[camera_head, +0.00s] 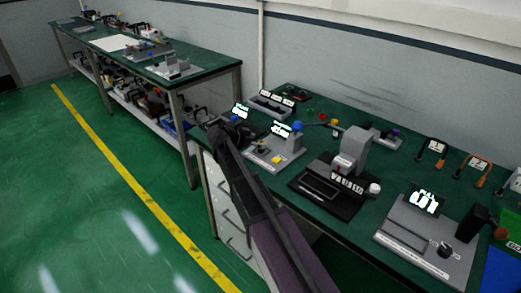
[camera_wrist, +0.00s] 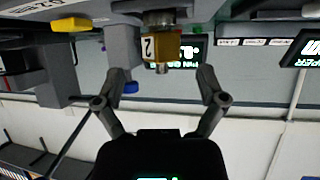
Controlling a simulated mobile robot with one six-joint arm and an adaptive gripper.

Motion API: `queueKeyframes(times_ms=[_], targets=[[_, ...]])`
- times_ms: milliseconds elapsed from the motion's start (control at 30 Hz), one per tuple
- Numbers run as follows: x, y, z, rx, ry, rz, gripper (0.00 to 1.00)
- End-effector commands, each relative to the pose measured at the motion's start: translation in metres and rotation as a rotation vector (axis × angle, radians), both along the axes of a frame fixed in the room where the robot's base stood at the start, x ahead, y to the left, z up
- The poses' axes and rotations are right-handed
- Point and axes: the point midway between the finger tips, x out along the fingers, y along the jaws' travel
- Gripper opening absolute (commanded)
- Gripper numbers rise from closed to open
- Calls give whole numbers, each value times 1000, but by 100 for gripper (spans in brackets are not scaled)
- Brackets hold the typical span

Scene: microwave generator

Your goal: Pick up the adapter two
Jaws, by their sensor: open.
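Adapter two, a brass-coloured block (camera_wrist: 158,48) with a white label reading 2, is at the upper middle of the wrist view, attached to a round metal fitting (camera_wrist: 158,20). My gripper (camera_wrist: 163,78) is open, its fingers spread on either side below the adapter in that picture. Nothing shows between the fingertips, and the adapter appears just beyond them. In the head view my gripper (camera_head: 232,132) is at the left end of the near bench, beside a grey instrument (camera_head: 268,150). I cannot make out the adapter there; my arm hides part of that spot.
The green-topped bench (camera_head: 340,218) carries a black-and-grey device (camera_head: 335,180), a grey panel with a display (camera_head: 425,240) and cables (camera_head: 432,150). A second bench (camera_head: 215,62) stands back left. A lit display (camera_wrist: 188,52) is behind the adapter. Open floor lies left.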

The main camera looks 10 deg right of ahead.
Motion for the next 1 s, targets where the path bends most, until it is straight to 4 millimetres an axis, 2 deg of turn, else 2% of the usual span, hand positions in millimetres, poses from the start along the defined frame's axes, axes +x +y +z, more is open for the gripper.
queueKeyframes(times_ms=[33,200,767,800,1000], targets=[[3,-5,-6,0,1,-2,90],[7,-15,-10,0,0,0,90],[7,-16,-10,0,0,-1,90],[7,-16,-10,0,0,-1,87],[7,-16,-10,0,0,-1,28]])
